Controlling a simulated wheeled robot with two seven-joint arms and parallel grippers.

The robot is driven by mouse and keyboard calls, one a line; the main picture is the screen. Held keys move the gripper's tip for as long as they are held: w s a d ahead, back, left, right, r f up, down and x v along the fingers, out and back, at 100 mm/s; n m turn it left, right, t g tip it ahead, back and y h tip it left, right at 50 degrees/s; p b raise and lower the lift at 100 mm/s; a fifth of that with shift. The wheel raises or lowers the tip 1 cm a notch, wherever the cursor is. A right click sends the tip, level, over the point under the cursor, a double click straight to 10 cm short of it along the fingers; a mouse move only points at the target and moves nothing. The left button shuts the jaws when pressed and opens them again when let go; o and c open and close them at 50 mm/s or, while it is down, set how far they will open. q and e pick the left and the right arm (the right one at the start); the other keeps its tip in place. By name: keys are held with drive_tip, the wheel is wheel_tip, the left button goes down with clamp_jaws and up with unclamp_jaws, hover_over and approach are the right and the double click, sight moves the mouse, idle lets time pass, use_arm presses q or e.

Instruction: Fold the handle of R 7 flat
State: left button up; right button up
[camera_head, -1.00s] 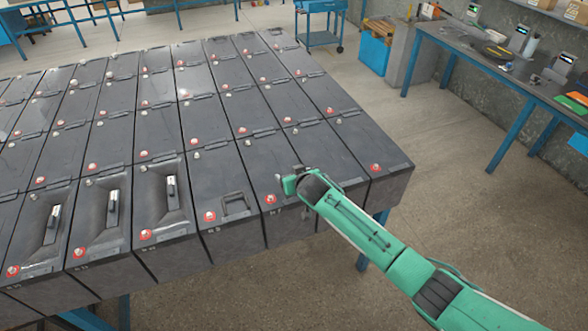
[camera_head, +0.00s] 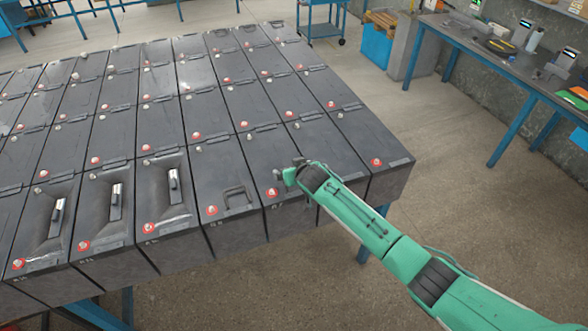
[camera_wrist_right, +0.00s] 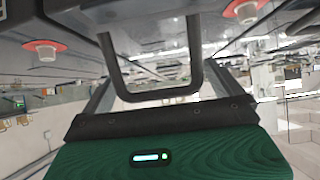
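The battery under my right gripper (camera_head: 290,174) is in the front row, second from the right; I take it as R 7 (camera_head: 283,219), though its label is too small to read surely. It has a red-ringed terminal (camera_head: 272,192) near its front. In the right wrist view a dark U-shaped handle (camera_wrist_right: 153,94) stands out from the battery top toward the green gripper body. The two grey fingers (camera_wrist_right: 158,92) are apart, one on each side of the handle, with gaps. The handle is hidden in the head view. My left gripper is not in view.
Rows of dark batteries fill the table. The neighbour to the left has a frame-like handle (camera_head: 238,197) lying flat. Batteries further left have silver pieces (camera_head: 116,201) in recesses. Red-ringed terminals (camera_wrist_right: 42,50) flank the handle. The floor right of the table is clear up to a workbench (camera_head: 480,62).

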drive_tip(key=shift+b+v, duration=0.3)
drive_tip(key=shift+v, duration=0.55)
drive_tip(key=b+v, duration=0.3)
drive_tip(key=v, duration=0.9)
